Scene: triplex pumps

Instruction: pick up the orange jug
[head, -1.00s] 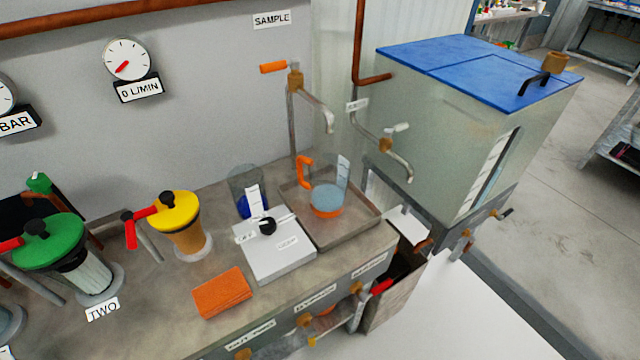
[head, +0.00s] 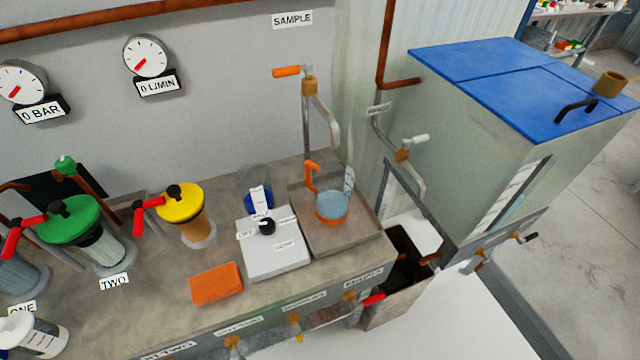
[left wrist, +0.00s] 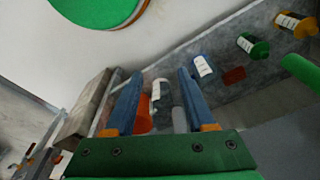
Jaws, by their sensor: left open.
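The orange jug (head: 331,207) is a clear vessel with an orange handle and an orange band at its base. It stands upright in the shallow tray (head: 345,245) at the right part of the bench, below the sample tap, with bluish contents showing through. My left gripper shows only in the left wrist view (left wrist: 158,75). Its two blue fingers are apart, with nothing held between them. An orange item (left wrist: 143,112) shows beyond the fingers there, partly hidden, and I cannot tell whether it is the jug. My right gripper is in neither view.
A white scale-like box (head: 275,252) stands left of the tray, with a clear beaker behind it. An orange cloth (head: 216,283) lies in front. The sample tap (head: 320,115) hangs above the jug. A blue-lidded tank (head: 530,80) stands to the right. Yellow-topped (head: 187,205) and green-topped filters stand left.

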